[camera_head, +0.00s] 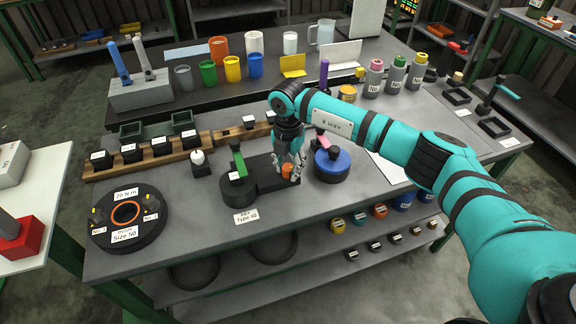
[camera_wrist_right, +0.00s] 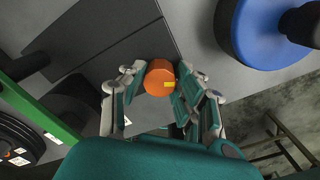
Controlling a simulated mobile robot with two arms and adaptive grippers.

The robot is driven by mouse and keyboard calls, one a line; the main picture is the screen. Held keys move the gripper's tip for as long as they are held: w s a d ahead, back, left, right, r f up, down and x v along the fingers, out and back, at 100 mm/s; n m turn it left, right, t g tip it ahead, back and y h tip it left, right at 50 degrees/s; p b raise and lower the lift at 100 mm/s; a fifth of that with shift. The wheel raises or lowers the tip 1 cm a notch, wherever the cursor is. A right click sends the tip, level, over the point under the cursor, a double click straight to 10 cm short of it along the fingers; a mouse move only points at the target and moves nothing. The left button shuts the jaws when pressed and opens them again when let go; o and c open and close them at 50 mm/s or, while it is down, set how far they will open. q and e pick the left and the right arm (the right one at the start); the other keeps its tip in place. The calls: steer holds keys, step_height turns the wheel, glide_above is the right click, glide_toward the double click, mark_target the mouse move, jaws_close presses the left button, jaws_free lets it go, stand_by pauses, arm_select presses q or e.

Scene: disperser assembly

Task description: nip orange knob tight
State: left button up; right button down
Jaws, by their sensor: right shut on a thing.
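The orange knob (camera_head: 287,170) sits on the black block (camera_head: 266,171) near the table's front edge. In the right wrist view the knob (camera_wrist_right: 159,78) is a short orange cylinder with a small yellow mark on its side. My right gripper (camera_head: 291,166) reaches down from above, with its fingers on either side of the knob. In the wrist view the right gripper (camera_wrist_right: 152,88) is closed around the knob, which stays between the fingertips. The knob's underside is hidden. My left gripper is in neither view.
A green-handled black round part (camera_head: 238,188) stands left of the block. A blue-topped round part (camera_head: 332,163) stands close on the right. A sign (camera_head: 246,217) lies in front. A black disc with an orange ring (camera_head: 127,214) lies at the left.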

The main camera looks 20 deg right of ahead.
mark_target(288, 167)
steer(key=shift+w+r+m, duration=0.1)
steer(key=shift+m, duration=0.4)
steer(key=c, duration=1)
jaws_free()
steer(key=shift+o, duration=0.2)
step_height(288, 167, up, 12)
